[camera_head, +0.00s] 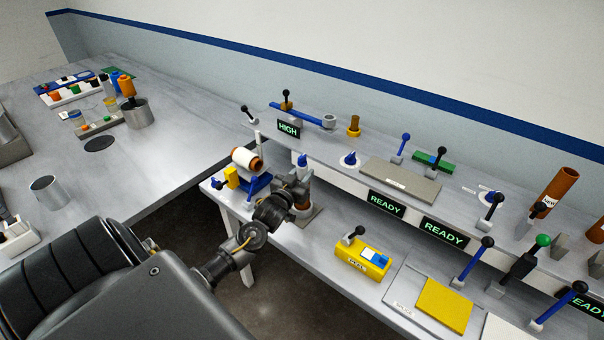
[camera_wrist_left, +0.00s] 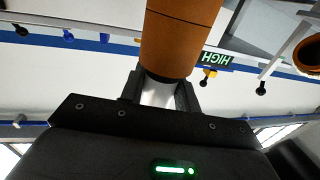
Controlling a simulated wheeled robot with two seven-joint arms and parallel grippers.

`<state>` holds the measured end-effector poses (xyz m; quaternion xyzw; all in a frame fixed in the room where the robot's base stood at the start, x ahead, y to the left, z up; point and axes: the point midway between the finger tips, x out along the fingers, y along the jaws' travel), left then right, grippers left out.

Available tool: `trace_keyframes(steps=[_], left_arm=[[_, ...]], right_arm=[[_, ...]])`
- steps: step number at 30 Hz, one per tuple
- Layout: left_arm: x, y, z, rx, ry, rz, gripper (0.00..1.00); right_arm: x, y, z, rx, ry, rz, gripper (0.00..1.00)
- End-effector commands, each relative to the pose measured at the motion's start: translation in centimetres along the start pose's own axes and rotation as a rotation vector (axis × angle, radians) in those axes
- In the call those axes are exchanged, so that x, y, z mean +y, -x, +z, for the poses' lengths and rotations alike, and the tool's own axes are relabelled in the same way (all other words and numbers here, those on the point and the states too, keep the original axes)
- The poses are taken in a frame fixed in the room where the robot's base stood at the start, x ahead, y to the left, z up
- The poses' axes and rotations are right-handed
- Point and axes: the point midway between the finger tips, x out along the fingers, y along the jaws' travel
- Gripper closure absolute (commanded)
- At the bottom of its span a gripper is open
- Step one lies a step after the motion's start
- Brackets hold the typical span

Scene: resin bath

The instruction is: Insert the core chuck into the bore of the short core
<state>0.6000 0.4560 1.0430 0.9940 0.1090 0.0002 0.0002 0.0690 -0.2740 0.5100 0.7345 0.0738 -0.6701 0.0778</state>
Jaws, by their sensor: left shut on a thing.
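My left gripper (camera_head: 297,188) is at the near bench's left end, over a small grey base plate (camera_head: 302,222). In the left wrist view, its dark fingers (camera_wrist_left: 160,95) are shut on a pale metallic shaft, the core chuck (camera_wrist_left: 157,93). The brown short core (camera_wrist_left: 182,38) is in line with the chuck, its dark-edged end close to the fingertips. That wrist view is upside down, so the core is below the gripper. I cannot tell how deep the chuck sits in the bore, which is hidden. My right gripper is not in view.
A white spool (camera_head: 245,158) on a blue stand is just left of the gripper. A yellow block (camera_head: 362,262) with a black-knobbed lever stands to the right. The HIGH sign (camera_head: 288,129) and a raised shelf are behind. A tall brown tube (camera_head: 557,190) stands far right.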

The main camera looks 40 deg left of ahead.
Motion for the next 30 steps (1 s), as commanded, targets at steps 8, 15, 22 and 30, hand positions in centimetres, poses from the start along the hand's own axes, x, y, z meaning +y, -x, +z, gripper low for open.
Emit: trace_keyframes(steps=[8, 15, 22, 30], left_arm=[[0.0, 0.0, 0.7, 0.002, 0.000, 0.000, 0.99], [0.0, 0.0, 1.3, 0.003, 0.000, 0.000, 0.99], [0.0, 0.0, 1.7, 0.001, 0.000, 0.000, 0.63], [0.0, 0.0, 1.7, -0.001, 0.000, 0.000, 0.43]], right_arm=[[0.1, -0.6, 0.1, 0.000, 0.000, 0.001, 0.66], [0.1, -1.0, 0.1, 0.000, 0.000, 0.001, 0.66], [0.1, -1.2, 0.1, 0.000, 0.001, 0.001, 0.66], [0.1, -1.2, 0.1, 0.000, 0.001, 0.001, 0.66]])
